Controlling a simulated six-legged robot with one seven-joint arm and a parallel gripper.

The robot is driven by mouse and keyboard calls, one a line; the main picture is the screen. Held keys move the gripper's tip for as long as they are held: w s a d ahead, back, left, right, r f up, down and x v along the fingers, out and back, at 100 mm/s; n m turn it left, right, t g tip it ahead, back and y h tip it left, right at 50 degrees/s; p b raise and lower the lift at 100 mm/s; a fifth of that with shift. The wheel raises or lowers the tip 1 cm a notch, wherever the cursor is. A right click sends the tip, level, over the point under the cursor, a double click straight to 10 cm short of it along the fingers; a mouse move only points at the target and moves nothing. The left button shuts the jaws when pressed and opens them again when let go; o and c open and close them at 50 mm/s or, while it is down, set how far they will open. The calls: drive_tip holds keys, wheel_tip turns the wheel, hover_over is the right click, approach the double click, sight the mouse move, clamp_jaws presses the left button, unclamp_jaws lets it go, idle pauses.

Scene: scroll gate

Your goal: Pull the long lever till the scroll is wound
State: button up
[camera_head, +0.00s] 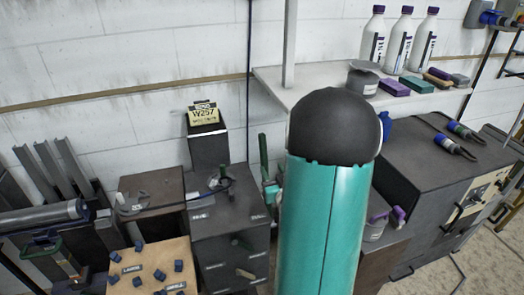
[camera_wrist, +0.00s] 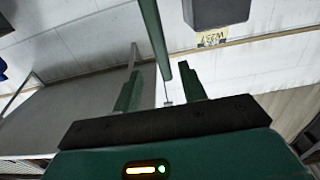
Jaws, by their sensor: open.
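In the wrist view a long green bar (camera_wrist: 153,38), which looks like the lever, runs down from the top edge. Its lower end shows between the two fingers of my gripper (camera_wrist: 160,92). The fingers stand apart, with clear space on both sides of the bar; I cannot tell how deep the bar lies between them. In the head view a green upright bar (camera_head: 263,152) stands just left of my arm, beside a dark cabinet. My arm hides most of the gripper there. I cannot make out the scroll for certain.
A dark box (camera_head: 207,143) with a yellow W257 label stands on the cabinet (camera_head: 230,215). A board with blue knobs (camera_head: 150,268) is at lower left, near a grey roller (camera_head: 40,218). A shelf (camera_head: 310,88) with white bottles and a dark bench (camera_head: 425,160) are right.

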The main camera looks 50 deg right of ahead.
sight(262, 151)
drive_tip(key=x, duration=1.1)
drive_tip(key=shift+w+f, duration=0.1)
drive_tip(key=shift+w, duration=0.15)
clamp_jaws()
